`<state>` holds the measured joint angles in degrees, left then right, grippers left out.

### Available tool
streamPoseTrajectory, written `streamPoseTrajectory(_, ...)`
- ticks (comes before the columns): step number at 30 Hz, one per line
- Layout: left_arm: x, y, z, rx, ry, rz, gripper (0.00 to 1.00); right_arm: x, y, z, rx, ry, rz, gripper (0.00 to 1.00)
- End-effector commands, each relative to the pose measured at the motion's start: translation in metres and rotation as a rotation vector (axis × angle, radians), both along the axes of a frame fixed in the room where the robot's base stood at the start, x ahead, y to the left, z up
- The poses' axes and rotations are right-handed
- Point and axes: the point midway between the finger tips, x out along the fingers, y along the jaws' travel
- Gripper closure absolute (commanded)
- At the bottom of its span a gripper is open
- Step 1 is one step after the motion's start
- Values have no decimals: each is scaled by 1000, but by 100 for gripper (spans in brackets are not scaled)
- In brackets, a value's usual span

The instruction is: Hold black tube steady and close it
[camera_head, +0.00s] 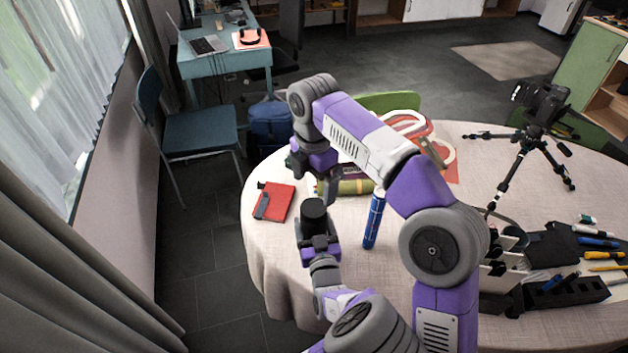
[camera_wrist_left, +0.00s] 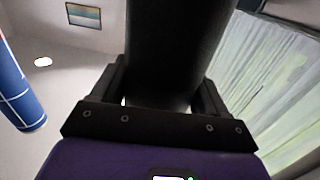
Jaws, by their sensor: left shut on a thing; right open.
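The black tube (camera_head: 314,215) stands roughly upright near the table's left front edge. My left gripper (camera_head: 318,238) is shut on it from the near side. In the left wrist view the tube (camera_wrist_left: 175,45) rises between the two fingers. My right gripper (camera_head: 317,182) is open just above and behind the tube's top, pointing down, with nothing seen between its fingers. Whether a cap sits on the tube cannot be told.
A blue cylinder (camera_head: 374,220) stands close right of the tube. A red notebook (camera_head: 274,203) lies to the left, and a green roll (camera_head: 345,187) lies behind. A camera tripod (camera_head: 525,150) and black organizer (camera_head: 565,297) occupy the right side.

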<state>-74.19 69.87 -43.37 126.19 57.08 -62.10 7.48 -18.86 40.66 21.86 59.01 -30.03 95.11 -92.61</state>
Motion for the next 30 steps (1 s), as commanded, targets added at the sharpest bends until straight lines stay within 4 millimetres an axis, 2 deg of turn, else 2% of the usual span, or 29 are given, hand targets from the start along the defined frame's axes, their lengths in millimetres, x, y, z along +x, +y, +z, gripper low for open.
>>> streamPoseTrajectory(6,0,0,0,-1,-2,0,100,0,0,0,-1,1,0,4)
streamPoseTrajectory(7,0,0,0,-1,-2,0,23,0,0,0,-1,1,0,4)
streamPoseTrajectory(11,0,0,0,-1,-1,0,3,0,0,0,-1,1,-1,4)
streamPoseTrajectory(12,0,0,0,-1,-1,0,0,0,0,0,0,0,-1,4)
streamPoseTrajectory(20,-3,-1,0,0,0,-1,0,0,0,1,0,0,-1,4)
streamPoseTrajectory(23,-13,-3,1,0,0,-1,0,0,0,3,0,0,-1,4)
streamPoseTrajectory(30,-53,-11,1,1,0,-3,0,0,0,9,0,0,-1,4)
